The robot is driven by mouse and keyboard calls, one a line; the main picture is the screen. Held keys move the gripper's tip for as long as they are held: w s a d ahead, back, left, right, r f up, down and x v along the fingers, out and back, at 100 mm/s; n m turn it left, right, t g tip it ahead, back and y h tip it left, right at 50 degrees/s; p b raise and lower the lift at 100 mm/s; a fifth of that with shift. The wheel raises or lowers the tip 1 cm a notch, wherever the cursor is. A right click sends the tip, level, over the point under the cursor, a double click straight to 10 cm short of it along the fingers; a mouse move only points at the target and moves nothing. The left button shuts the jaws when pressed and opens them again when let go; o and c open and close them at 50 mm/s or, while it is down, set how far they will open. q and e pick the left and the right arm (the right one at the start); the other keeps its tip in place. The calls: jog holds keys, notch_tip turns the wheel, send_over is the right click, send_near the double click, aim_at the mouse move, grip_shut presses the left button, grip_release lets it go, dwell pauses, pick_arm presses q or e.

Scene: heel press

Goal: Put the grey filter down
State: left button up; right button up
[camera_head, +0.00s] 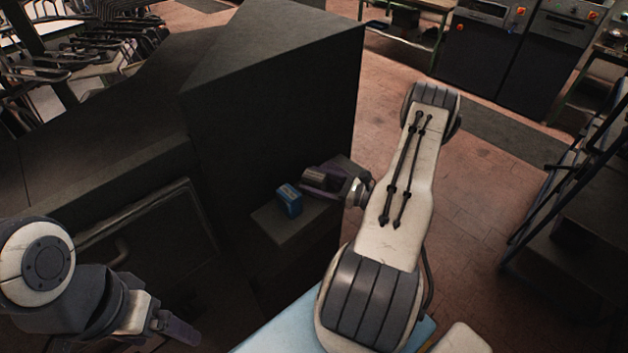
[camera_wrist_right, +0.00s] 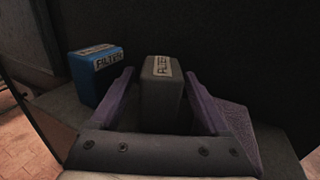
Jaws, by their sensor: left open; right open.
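The grey filter (camera_wrist_right: 161,90) stands upright on a dark ledge (camera_head: 268,226), between the fingers of my right gripper in the right wrist view. In the head view the grey filter (camera_head: 314,175) is partly covered by the gripper. My right gripper (camera_wrist_right: 160,98) is open, with its purple fingers on either side of the filter and a gap visible on the left. It also shows in the head view (camera_head: 318,184). My left gripper (camera_head: 180,329) is at the lower left, away from the ledge, and open.
A blue filter (camera_head: 289,199) stands on the same ledge, left of the grey one, and also shows in the right wrist view (camera_wrist_right: 96,73). A tall dark block (camera_head: 275,95) rises behind the ledge. A pale blue surface (camera_head: 280,332) lies at the bottom.

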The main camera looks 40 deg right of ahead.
jog(key=b+v, duration=0.4)
jog(key=v, duration=0.7)
jog(key=shift+s, duration=0.3)
jog(key=shift+d+f, duration=0.1)
